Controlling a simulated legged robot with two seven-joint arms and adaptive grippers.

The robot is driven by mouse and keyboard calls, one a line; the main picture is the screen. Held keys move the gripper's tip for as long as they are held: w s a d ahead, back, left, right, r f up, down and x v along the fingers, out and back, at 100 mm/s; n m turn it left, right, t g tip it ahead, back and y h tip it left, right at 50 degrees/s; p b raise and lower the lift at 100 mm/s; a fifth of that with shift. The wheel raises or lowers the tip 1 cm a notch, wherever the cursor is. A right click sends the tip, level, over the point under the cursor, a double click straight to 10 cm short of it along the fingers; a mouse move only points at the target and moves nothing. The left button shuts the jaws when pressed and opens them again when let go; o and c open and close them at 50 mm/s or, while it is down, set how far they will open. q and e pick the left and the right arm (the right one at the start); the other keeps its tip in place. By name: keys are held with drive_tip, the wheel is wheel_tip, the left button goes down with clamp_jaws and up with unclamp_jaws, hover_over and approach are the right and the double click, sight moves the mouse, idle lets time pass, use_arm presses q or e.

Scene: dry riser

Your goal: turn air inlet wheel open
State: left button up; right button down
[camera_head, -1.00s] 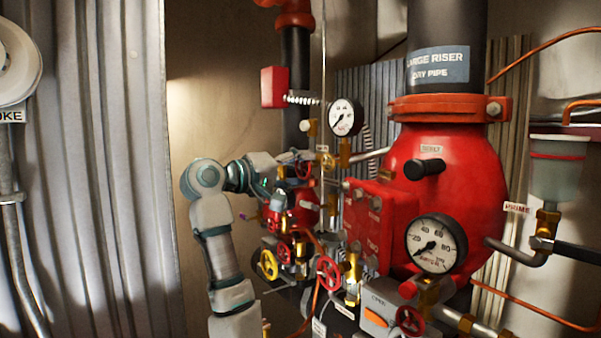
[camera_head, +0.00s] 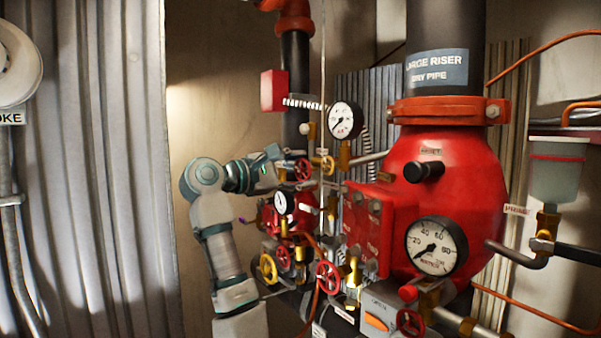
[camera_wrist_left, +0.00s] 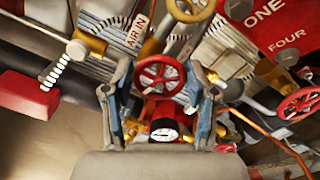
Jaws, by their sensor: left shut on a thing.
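A small red handwheel (camera_wrist_left: 158,76) stands between the two fingers of my left gripper (camera_wrist_left: 160,85) in the left wrist view. The fingers are shut on it from both sides. An "AIR IN" tag (camera_wrist_left: 137,32) hangs just beyond it, to the upper left. In the head view my left gripper (camera_head: 288,167) reaches in from the left to a red wheel (camera_head: 303,170) on the pipework left of the big red valve body. The contact points on the rim are small there. My right gripper is in neither view.
A small white gauge (camera_head: 281,203) sits just below the gripper. A yellow wheel (camera_head: 268,268) and a red wheel (camera_head: 328,277) stand lower down. The red valve body (camera_head: 470,190) is to the right, with pipes crowded around. Room is free along the left wall.

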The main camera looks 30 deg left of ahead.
use_arm(q)
drive_tip(key=n, duration=0.4)
drive_tip(key=shift+w+a+f+n, duration=0.1)
drive_tip(key=shift+w+f+n, duration=0.1)
drive_tip(key=shift+f+n, duration=0.1)
drive_tip(key=n, duration=0.3)
drive_tip(key=shift+a+r, duration=0.1)
drive_tip(key=shift+r, duration=0.05)
drive_tip(key=shift+r+n+p, duration=0.15)
drive_tip(key=shift+n+p, duration=0.15)
drive_tip(key=shift+n, duration=0.8)
drive_tip(key=o, duration=1.1)
drive_tip(key=shift+o, duration=0.2)
drive_tip(key=shift+a, duration=0.1)
drive_tip(key=shift+s, duration=0.15)
drive_tip(key=v, duration=1.1)
drive_tip(key=shift+s+a, duration=0.25)
drive_tip(key=shift+a, duration=0.05)
